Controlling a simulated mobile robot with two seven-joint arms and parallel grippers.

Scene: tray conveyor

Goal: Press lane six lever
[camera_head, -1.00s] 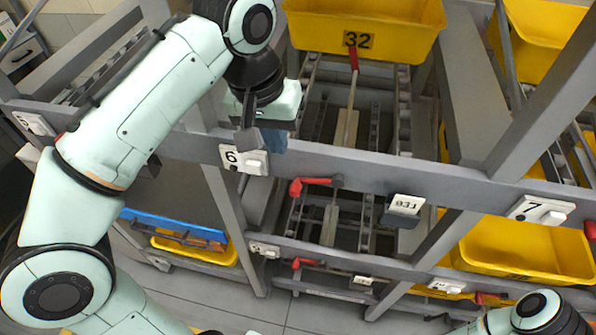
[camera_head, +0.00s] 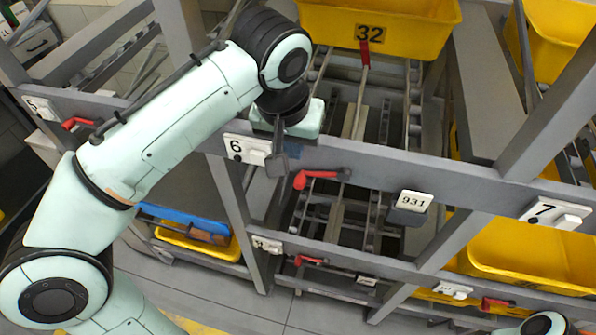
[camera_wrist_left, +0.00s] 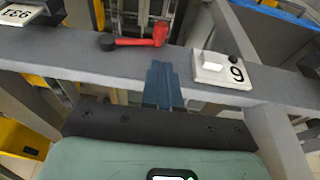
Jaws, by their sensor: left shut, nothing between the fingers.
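The lane six lever (camera_head: 318,179) is red and sits on the grey beam just right of the white "6" plate (camera_head: 247,150). In the left wrist view the lever (camera_wrist_left: 140,41) lies across the beam, its red end near the fingertips. The "6" plate (camera_wrist_left: 221,70) shows there to the right. My left gripper (camera_head: 278,163) hangs in front of the beam between plate and lever, shut and empty. Its blue fingers (camera_wrist_left: 160,85) point at the beam just below the lever's red end in the wrist view; contact cannot be told. My right gripper is out of view.
A yellow bin (camera_head: 390,25) marked 32 stands on the rollers above. A "931" plate (camera_head: 412,203) is right of the lever and a "7" plate (camera_head: 556,212) farther right. Another red lever (camera_head: 82,124) is at the left. Lower lanes hold yellow bins (camera_head: 530,250).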

